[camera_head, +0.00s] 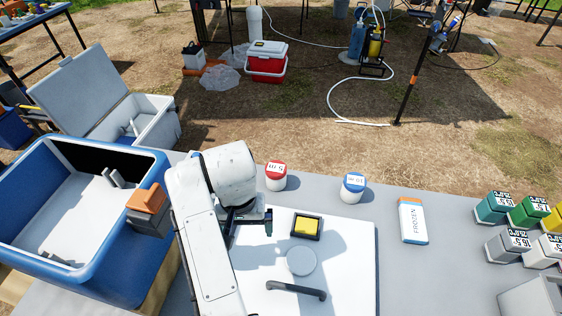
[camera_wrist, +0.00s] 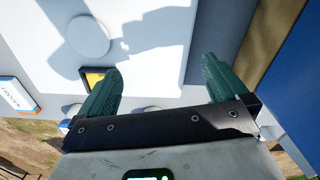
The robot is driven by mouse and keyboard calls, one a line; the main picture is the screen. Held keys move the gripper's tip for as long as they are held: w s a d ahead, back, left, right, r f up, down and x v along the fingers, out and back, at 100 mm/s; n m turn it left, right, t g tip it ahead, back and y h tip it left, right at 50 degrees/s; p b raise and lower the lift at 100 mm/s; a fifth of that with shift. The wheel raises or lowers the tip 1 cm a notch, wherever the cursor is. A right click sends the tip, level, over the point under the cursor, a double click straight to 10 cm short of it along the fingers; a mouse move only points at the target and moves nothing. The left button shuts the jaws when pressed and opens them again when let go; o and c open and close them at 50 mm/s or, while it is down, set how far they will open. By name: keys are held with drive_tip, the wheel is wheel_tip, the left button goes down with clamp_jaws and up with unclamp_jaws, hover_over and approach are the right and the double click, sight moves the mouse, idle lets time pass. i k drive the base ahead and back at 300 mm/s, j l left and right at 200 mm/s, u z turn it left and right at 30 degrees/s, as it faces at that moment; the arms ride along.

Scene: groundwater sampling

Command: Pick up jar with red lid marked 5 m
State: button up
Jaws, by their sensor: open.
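The jar with the red lid (camera_head: 276,174) stands upright on the grey table, just behind the white board, its lid marked with a 5. A jar with a blue lid (camera_head: 353,186) stands to its right. My gripper (camera_head: 249,230) is above the left part of the white board, nearer the camera and left of the red-lidded jar, not touching it. In the wrist view my gripper (camera_wrist: 160,75) is open with nothing between its dark green fingers.
A white board (camera_head: 345,265) holds a yellow block in a black frame (camera_head: 306,226), a round disc (camera_head: 301,261) and a dark handle (camera_head: 297,289). A blue open cooler (camera_head: 140,225) is at left. A FROZEN pack (camera_head: 412,221) and several coloured cubes (camera_head: 527,211) are at right.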

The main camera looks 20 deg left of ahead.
sight(275, 170)
drive_tip(key=i, duration=0.85)
